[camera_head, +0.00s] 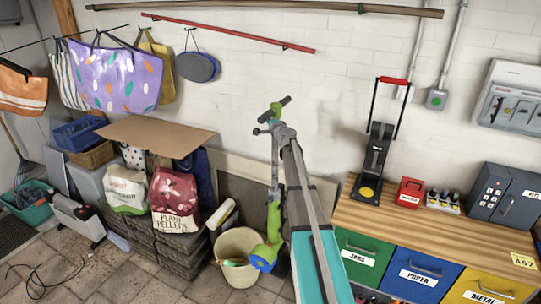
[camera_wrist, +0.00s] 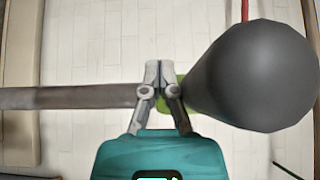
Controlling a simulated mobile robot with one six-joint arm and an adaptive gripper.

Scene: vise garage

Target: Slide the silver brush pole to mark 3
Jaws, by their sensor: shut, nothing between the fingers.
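My gripper (camera_wrist: 159,68) is shut and empty in the centre of the wrist view, pointing at the white tiled wall. A grey-brown bar (camera_wrist: 65,97) runs in from the left and ends visually at the fingers; contact cannot be told. A large dark grey rounded shape (camera_wrist: 258,78) fills the right, with a bit of green behind the fingers. I cannot tell which thing is the silver brush pole. No numbered mark is legible.
A brown pole (camera_head: 270,7) and a red pole (camera_head: 235,34) hang on the wall. A bench (camera_head: 440,232) with a black press-like tool (camera_head: 375,155) stands right. A bucket (camera_head: 238,246) and bags (camera_head: 175,200) stand below left. The wall between arm and bench is clear.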

